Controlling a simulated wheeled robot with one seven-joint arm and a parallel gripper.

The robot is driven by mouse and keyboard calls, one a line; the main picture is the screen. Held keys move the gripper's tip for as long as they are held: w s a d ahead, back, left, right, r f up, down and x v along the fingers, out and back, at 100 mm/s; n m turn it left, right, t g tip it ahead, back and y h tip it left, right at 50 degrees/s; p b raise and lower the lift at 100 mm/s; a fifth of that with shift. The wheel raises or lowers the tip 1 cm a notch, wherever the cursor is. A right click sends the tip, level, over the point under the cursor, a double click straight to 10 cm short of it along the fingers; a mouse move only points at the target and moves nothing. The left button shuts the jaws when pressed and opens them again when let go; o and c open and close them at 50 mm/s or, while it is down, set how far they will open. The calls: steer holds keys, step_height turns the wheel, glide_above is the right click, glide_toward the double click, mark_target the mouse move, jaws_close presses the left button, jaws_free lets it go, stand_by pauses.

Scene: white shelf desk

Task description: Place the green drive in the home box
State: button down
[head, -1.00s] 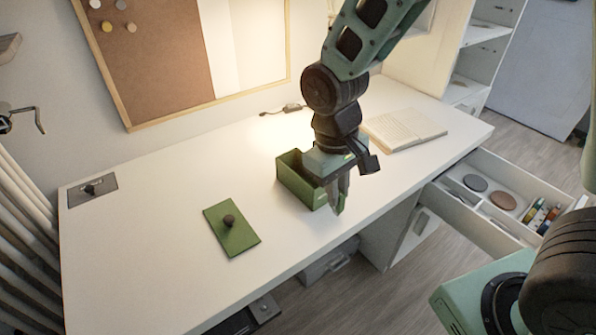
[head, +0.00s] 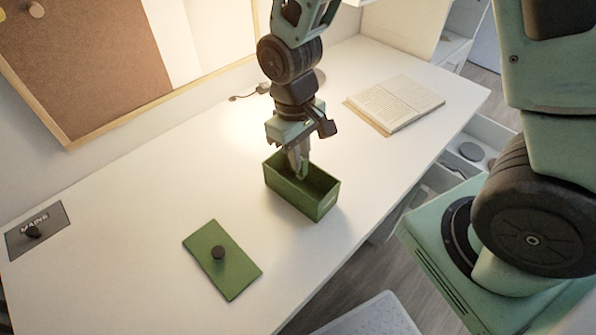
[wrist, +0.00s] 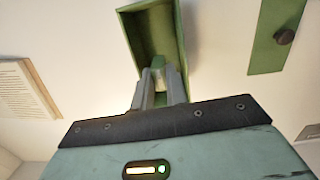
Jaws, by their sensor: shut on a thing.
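The green open box (head: 313,206) stands on the white desk, its lid off. I take it for the home box, though its label is too small to read. My gripper (head: 299,172) points down over the box's far left part, fingertips at or just inside the opening. It is shut on the small green drive (wrist: 159,63), which shows between the fingers in the wrist view and is mostly hidden by them. The box (wrist: 126,30) lies just beyond the fingertips there. I cannot tell whether the drive touches the box floor.
A green lid (head: 222,261) with a dark knob lies flat on the desk (head: 130,215), left of the box. An open book (head: 396,104) lies at the back right. A plate marked MAINS (head: 35,231) is at the left. An open drawer (head: 465,150) sits beyond the right edge.

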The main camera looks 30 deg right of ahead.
mark_target(300, 172)
steer(key=shift+f, duration=2.6)
steer(key=shift+f+b, duration=0.2)
steer(key=shift+b, duration=0.1)
steer(key=c, duration=1.7)
jaws_free()
steer(key=shift+r, duration=0.1)
